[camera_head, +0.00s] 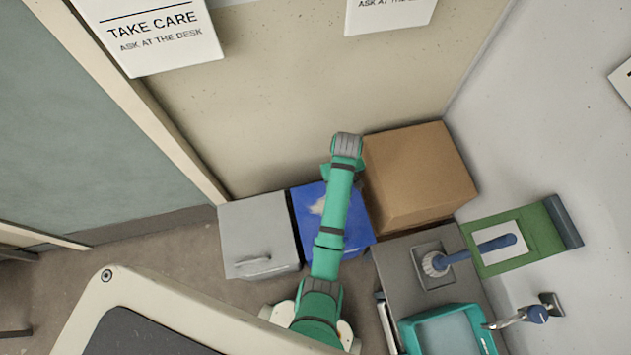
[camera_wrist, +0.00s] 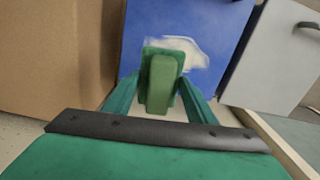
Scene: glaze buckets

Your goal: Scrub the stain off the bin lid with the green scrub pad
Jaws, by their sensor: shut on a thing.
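My gripper (camera_wrist: 162,88) is shut on the green scrub pad (camera_wrist: 163,68), which has a raised green grip between the fingers. In the wrist view the pad overlaps the left part of a whitish stain (camera_wrist: 190,50) on the blue bin lid (camera_wrist: 215,18). I cannot tell whether the pad touches the lid. In the head view the blue lid (camera_head: 306,226) shows left of my arm, with the pale stain (camera_head: 319,206) near its middle. My arm hides part of the lid, and the pad is not visible there.
A large cardboard box (camera_head: 420,178) stands right of the blue bin. A grey bin (camera_head: 258,228) with a handle stands close on its left. At right are a grey-topped unit (camera_head: 400,265) with a blue-handled brush (camera_head: 470,250), a teal tray (camera_head: 447,332) and a green board (camera_head: 500,262).

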